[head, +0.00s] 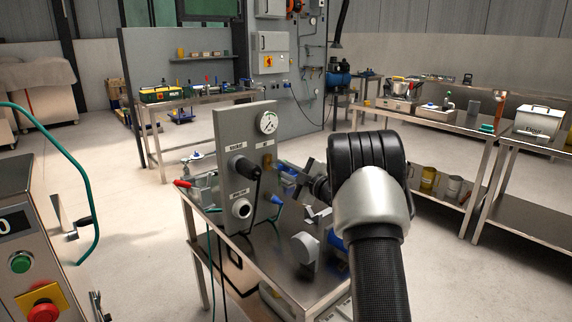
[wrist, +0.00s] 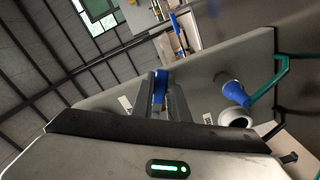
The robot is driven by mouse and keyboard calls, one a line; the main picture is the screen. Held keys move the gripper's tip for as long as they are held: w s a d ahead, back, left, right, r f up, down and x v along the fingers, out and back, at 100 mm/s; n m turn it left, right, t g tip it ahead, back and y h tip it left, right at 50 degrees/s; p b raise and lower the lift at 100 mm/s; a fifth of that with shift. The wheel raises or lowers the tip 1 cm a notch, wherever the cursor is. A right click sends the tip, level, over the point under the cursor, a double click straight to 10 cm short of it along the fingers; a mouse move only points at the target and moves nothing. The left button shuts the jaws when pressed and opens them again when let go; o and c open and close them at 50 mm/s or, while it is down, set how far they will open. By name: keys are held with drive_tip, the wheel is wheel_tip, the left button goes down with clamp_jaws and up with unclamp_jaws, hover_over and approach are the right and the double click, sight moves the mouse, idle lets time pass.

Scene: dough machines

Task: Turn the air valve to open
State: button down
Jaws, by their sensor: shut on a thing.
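The air valve (head: 267,161) is a small brass-coloured fitting on the upright grey panel (head: 228,130), below the round gauge (head: 268,122). My gripper (head: 284,168) reaches the panel's right side from the right, at the valve. In the wrist view my gripper (wrist: 161,98) has its two dark fingers closed on a narrow blue handle (wrist: 160,84), which appears to be the valve's handle. The fingers hide much of the handle and the valve body, so the handle's angle is hard to tell.
A blue hose connector (wrist: 234,92) and a white round socket (wrist: 236,117) sit close beside my fingers. A black plug (head: 243,166) sticks out of the panel. The panel stands on a steel table (head: 285,262) holding tools and small parts.

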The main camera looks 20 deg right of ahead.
sight(265, 145)
drive_tip(key=shift+s+a+f+m+p, duration=0.35)
drive_tip(key=shift+a+m+p, duration=0.3)
drive_tip(key=shift+m, duration=1.3)
drive_tip(key=shift+s+a+f+m+p, duration=0.2)
drive_tip(key=shift+a+f+m+p, duration=0.4)
drive_tip(key=shift+m, duration=1.4)
drive_tip(key=shift+s+a+f+m+p, duration=0.25)
drive_tip(key=shift+a+m+p, duration=0.5)
drive_tip(key=shift+m, duration=1.2)
drive_tip(key=c, duration=1.7)
unclamp_jaws()
wheel_tip(265, 145, up, 10)
drive_tip(key=shift+p, duration=0.9)
drive_tip(key=shift+s, duration=0.15)
